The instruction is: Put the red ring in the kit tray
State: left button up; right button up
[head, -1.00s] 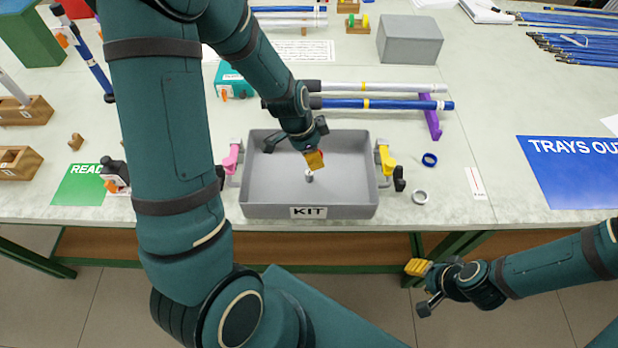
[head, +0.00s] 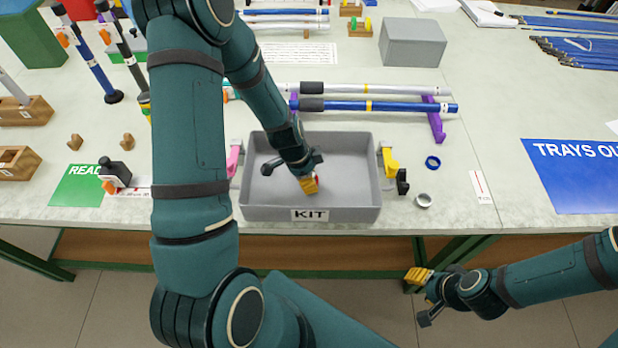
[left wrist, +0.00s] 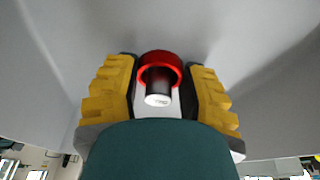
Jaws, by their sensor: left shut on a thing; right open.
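The grey kit tray (head: 262,214), labelled KIT, stands near the table's front edge. My left gripper (head: 309,184) is low inside it, towards the front wall. In the left wrist view its yellow-padded fingers (left wrist: 160,95) are shut on the red ring (left wrist: 160,56). A short cylinder (left wrist: 158,88), dark with a pale end, shows at the ring's opening; I cannot tell whether it is attached. In the head view only a little red of the ring (head: 317,180) shows beside the fingers. I cannot tell whether it touches the floor. My right gripper (head: 416,297) is open and empty, off the table's front edge.
Yellow (head: 389,162) and pink (head: 233,160) clips flank the tray. A blue ring (head: 432,163) and a grey ring (head: 423,200) lie to its right. Rods (head: 375,106) rest on purple supports behind it. Upright rods stand at the left.

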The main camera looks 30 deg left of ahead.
aim_at(297, 184)
pick_arm(q)
jog(key=shift+f, duration=0.1)
jog(key=o, duration=0.9)
jog(key=shift+a+r, duration=0.1)
jog(key=shift+r, duration=0.45)
jog(key=p+v, duration=0.2)
jog(key=v, duration=0.9)
jog(key=shift+s, duration=0.1)
jog(key=shift+r, duration=0.15)
